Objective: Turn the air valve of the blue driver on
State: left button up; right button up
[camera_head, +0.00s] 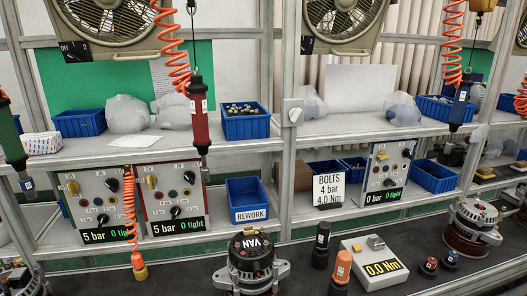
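The blue driver (461,104) hangs upright from an orange coiled hose at the right, in front of the upper shelf. A grey control box with blue edges (375,178) stands on the lower shelf below and left of it. Its display (383,195) reads 0 bar and 0 tight. The box face has a yellow knob (382,155) at upper left and black knobs (406,153) at upper right and lower middle. Which knob is the air valve is not labelled legibly. Neither of my grippers is in view.
Two more control boxes (93,205) at left read 5 bar. Red (199,115) and green (11,140) drivers hang at left. A BOLTS sign (328,188) stands left of the 0 bar box. Alternators (250,262) and a torque meter (374,262) stand on the dark surface in front.

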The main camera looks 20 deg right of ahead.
aim_at(381, 156)
jog(key=z, duration=1.35)
jog(key=i+l, duration=0.4)
jog(key=i+l+u, duration=0.15)
jog(key=i+l, duration=0.15)
jog(key=i+l+u, duration=0.15)
jog(key=l, duration=0.4)
jog(key=i, duration=0.1)
